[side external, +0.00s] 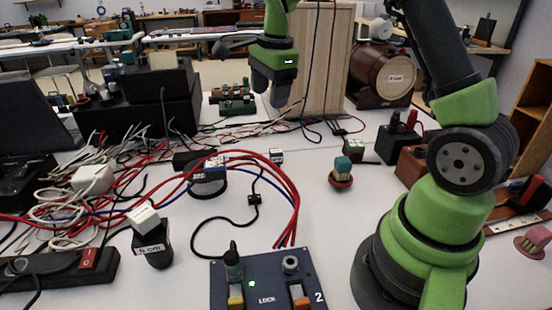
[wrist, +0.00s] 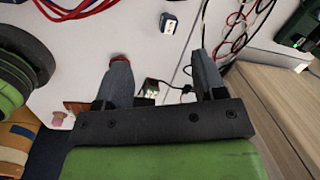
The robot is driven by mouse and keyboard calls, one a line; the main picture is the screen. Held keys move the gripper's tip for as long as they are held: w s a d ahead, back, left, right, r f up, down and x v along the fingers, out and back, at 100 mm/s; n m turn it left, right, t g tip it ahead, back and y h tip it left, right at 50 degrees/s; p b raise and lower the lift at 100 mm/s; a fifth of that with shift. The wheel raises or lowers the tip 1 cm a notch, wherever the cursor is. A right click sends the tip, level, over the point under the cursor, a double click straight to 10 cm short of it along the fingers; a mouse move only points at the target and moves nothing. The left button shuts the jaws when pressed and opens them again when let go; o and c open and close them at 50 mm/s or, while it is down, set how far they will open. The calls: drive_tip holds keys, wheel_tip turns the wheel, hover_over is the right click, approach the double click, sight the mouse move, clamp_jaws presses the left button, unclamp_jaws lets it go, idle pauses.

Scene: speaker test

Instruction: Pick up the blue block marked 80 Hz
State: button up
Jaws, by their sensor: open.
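A small blue block (side external: 209,164) with a white label sits on top of a short black round piece (side external: 208,184) among the cables in the side view. Its lettering is too small to read. I cannot make this block out in the wrist view. My gripper (side external: 272,98) hangs fingers down in the upper middle of the side view, above and behind the block and apart from it. In the wrist view my gripper (wrist: 159,62) has its two fingers spread, with nothing between them.
Red cables (side external: 285,190) arch beside the block. A teal-topped piece (side external: 342,165), a dark blue panel (side external: 267,281) and a wooden cabinet (side external: 318,60) stand nearby.

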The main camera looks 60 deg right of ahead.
drive_tip(key=d+f+m, duration=0.1)
drive_tip(key=f, duration=0.1)
drive_tip(key=w+d+f+m+g, duration=0.1)
drive_tip(key=d+f+m, duration=0.1)
drive_tip(key=f, duration=0.1)
drive_tip(key=d+f+m, duration=0.1)
drive_tip(key=f, duration=0.2)
drive_tip(key=shift+w+d+f+m+g, duration=0.2)
drive_tip(key=shift+w+d+m+g, duration=0.05)
drive_tip(key=shift+d+m+g, duration=0.05)
hover_over(276, 151)
wheel_tip(276, 151, down, 4)
drive_tip(key=shift+s+a+f, duration=0.1)
drive_tip(key=shift+f, duration=0.15)
wheel_tip(276, 151, down, 6)
drive_tip(key=shift+r, duration=0.2)
drive_tip(key=shift+c, duration=0.5)
drive_tip(key=c, duration=0.9)
